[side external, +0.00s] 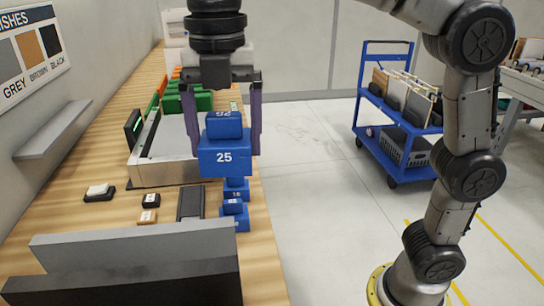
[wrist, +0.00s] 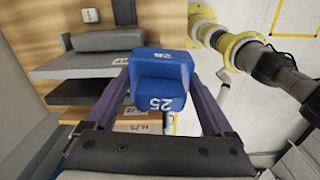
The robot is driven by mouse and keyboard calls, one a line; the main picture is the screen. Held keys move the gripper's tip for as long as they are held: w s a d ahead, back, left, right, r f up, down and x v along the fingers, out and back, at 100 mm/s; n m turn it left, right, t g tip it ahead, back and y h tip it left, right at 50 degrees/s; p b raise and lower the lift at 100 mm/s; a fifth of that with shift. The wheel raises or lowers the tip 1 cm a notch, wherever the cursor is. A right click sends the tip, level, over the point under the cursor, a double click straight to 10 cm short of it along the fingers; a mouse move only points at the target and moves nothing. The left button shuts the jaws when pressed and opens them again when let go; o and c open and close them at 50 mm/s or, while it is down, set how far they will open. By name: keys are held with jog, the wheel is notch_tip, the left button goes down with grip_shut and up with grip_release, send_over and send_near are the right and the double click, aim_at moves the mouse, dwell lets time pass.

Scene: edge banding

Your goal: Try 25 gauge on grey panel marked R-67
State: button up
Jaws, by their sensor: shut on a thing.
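My gripper (side external: 222,135) is shut on the blue 25 gauge (side external: 225,160), a stepped block with a white 25 on its front, held up above the bench. The wrist view shows the gauge (wrist: 162,85) between my two purple fingers, its number upside down. A grey panel (side external: 135,243) stands at the near end of the bench, apart from the gauge. I cannot read which one is marked R-67.
A dark panel (side external: 130,285) stands in front of the grey one. More blue gauges (side external: 236,212) stand on the bench's right edge below my gripper. A metal-sided tray (side external: 160,172) lies behind. A blue cart (side external: 400,115) stands on the floor, right.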

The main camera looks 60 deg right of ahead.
jog(key=w+a+n, duration=0.1)
jog(key=w+a, duration=0.1)
jog(key=a, duration=0.5)
send_over(193, 226)
jog(key=shift+f, duration=3.45)
jog(key=shift+f, duration=0.7)
jog(key=o, duration=1.2)
jog(key=shift+r, duration=4)
